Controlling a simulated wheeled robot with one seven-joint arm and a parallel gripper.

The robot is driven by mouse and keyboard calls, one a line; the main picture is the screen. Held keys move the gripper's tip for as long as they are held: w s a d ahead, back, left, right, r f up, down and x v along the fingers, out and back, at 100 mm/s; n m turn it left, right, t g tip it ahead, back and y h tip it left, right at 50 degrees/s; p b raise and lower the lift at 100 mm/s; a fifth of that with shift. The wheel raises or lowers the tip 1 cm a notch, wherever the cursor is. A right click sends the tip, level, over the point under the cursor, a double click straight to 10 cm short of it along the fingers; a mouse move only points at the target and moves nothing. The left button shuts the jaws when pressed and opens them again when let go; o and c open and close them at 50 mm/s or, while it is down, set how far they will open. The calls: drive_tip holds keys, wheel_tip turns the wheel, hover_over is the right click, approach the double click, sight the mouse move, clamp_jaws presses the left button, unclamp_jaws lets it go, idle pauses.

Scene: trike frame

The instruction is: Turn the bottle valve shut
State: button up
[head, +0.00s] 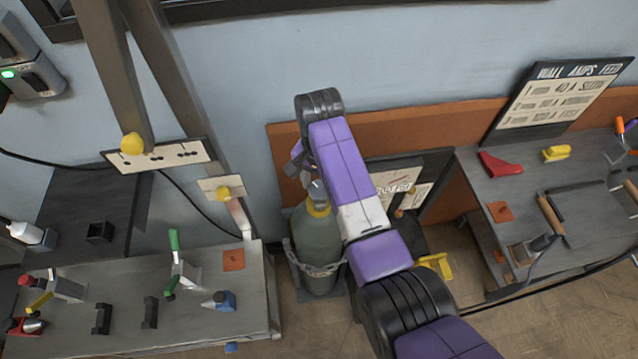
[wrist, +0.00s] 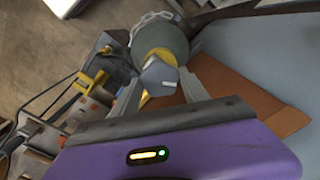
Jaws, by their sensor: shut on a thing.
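The gas bottle (head: 318,248) is a grey-green cylinder standing upright in a holder on the floor, with a yellow collar at its neck. A grey valve (wrist: 160,76) tops it in the wrist view, above the yellow neck. In the head view the valve (head: 317,192) is partly hidden by my purple arm. My gripper (wrist: 157,92) is above the bottle with one finger on each side of the valve, shut on it. In the head view the fingers are mostly hidden behind the arm.
A left workbench (head: 200,276) carries clamps and small tools. A right workbench (head: 530,190) carries a red part, a yellow block and hand tools. An orange panel (head: 420,130) runs along the wall.

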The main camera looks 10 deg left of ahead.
sight(319, 189)
drive_tip(key=m, duration=0.6)
drive_tip(key=shift+r, duration=0.1)
drive_tip(key=shift+w, duration=0.1)
idle(0.4)
drive_tip(key=o, duration=1.4)
drive_tip(key=shift+c, duration=0.2)
drive_tip(key=shift+r, duration=0.1)
wheel_tip(319, 189, up, 8)
drive_tip(key=shift+f+b, duration=0.2)
drive_tip(key=shift+b, duration=0.55)
drive_tip(key=shift+f, duration=0.1)
